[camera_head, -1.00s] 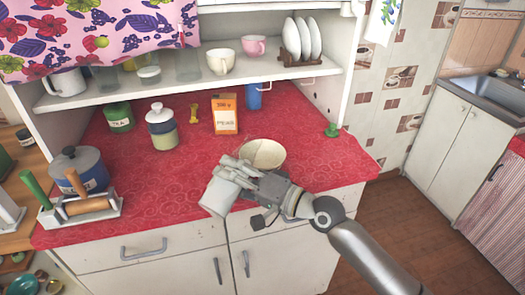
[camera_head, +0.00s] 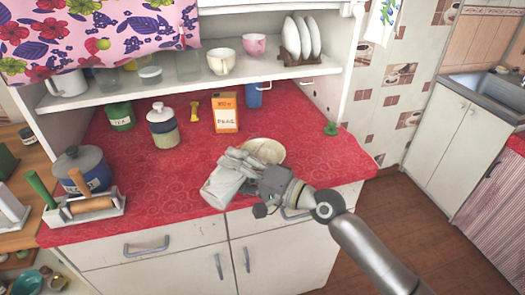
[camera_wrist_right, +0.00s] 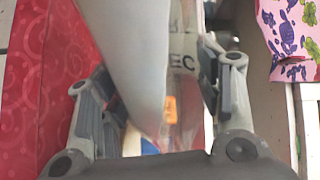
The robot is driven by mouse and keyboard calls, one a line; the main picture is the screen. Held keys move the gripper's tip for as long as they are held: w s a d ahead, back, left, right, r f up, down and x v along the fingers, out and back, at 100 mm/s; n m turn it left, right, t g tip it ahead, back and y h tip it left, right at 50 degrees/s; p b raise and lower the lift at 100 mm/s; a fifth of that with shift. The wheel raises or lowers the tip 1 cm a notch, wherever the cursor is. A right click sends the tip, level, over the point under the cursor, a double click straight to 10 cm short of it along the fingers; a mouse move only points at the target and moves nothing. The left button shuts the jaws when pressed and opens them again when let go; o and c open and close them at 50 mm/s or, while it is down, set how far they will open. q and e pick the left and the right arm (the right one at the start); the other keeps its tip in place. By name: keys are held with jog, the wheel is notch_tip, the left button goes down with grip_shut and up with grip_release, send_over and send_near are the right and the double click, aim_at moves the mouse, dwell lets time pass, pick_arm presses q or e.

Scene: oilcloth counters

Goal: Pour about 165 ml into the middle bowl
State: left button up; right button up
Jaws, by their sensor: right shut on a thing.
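A cream bowl (camera_head: 268,150) sits on the red counter near its front right, partly hidden behind my right gripper. It is the only bowl I see on the counter. My right gripper (camera_head: 238,168) is shut on a pale grey container (camera_head: 218,190), held in front and to the left of the bowl, strongly tilted. In the right wrist view the container (camera_wrist_right: 135,45) fills the space between the fingers (camera_wrist_right: 160,100). Its contents and any stream are not visible. My left gripper is not in view.
On the red counter (camera_head: 160,185) stand an orange box (camera_head: 225,115), a lidded jar (camera_head: 162,128), a green tea tin (camera_head: 120,117), a blue mug (camera_head: 254,96) and a green object (camera_head: 330,129). A utensil holder (camera_head: 88,210) and lidded pot (camera_head: 80,168) are at left.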

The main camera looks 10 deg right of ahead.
jog(key=shift+s+a+r, duration=0.15)
jog(key=shift+r, duration=0.05)
dwell(0.6)
jog(key=shift+m+p, duration=0.75)
jog(key=shift+m, duration=0.15)
dwell(0.4)
jog(key=shift+r+p, duration=0.3)
jog(key=shift+p, duration=0.2)
dwell(1.1)
jog(key=f+n+b, duration=0.2)
jog(key=b, duration=0.1)
jog(key=s+f+n+b, duration=0.1)
jog(key=b, duration=0.1)
jog(key=shift+a, duration=0.4)
jog(key=shift+r+n, duration=0.5)
jog(key=shift+w+d+r+n, duration=0.1)
jog(key=shift+r+n, duration=0.3)
jog(key=shift+n, duration=0.2)
jog(key=shift+w, duration=0.1)
dwell(0.4)
